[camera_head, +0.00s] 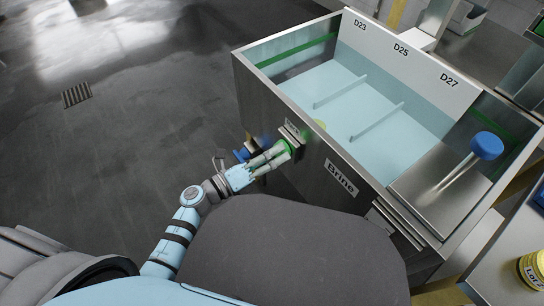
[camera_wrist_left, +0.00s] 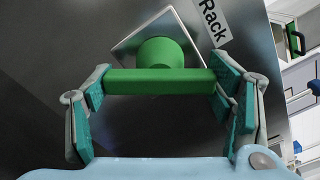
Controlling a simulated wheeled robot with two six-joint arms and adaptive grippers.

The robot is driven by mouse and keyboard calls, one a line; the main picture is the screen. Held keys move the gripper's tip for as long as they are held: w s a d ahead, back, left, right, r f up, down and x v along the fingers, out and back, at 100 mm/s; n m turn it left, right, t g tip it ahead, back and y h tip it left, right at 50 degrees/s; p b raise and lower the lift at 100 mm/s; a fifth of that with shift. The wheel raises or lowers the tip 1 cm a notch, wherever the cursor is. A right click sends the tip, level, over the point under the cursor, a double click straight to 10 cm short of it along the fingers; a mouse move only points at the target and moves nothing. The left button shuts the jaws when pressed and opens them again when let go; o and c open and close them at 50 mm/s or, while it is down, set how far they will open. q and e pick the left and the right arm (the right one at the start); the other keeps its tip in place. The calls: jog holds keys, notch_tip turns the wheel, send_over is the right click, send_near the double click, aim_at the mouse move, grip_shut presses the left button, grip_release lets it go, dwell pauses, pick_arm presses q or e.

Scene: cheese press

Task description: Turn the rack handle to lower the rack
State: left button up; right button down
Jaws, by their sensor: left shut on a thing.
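The green rack handle (camera_wrist_left: 160,82) is a bar on a round hub, set on a square metal plate beside the "Rack" label (camera_wrist_left: 213,20). In the left wrist view the bar lies level across the picture. My left gripper (camera_wrist_left: 160,92) is shut on it, with one finger at each end of the bar. In the head view the handle (camera_head: 284,147) is on the outer wall of the brine tank (camera_head: 300,125), partly hidden by my left gripper (camera_head: 275,157). My right gripper is out of view.
The tank holds pale blue brine (camera_head: 340,90) with thin dividers and a yellowish round thing (camera_head: 320,125) at the near edge. A blue-knobbed lever (camera_head: 487,145) stands at its right end. A yellow lot container (camera_head: 533,270) is at lower right.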

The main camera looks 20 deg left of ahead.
pick_arm(q)
jog(key=shift+f+m+b, duration=0.1)
jog(key=shift+m+b, duration=0.25)
jog(key=shift+m, duration=0.65)
jog(key=shift+w+m+b, duration=0.1)
jog(key=shift+m+b, duration=0.3)
jog(key=shift+m, duration=0.5)
jog(key=shift+a+m+b, duration=0.1)
jog(key=shift+m+b, duration=0.7)
jog(key=shift+m, duration=1)
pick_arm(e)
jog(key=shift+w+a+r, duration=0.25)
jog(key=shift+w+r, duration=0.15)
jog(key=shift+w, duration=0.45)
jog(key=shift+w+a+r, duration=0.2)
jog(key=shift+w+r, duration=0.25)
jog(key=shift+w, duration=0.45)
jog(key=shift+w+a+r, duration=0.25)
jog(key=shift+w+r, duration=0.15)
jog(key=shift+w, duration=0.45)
pick_arm(q)
jog(key=o, duration=1.2)
jog(key=shift+c, duration=0.2)
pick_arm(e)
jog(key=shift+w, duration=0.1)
pick_arm(q)
jog(key=v, duration=1.2)
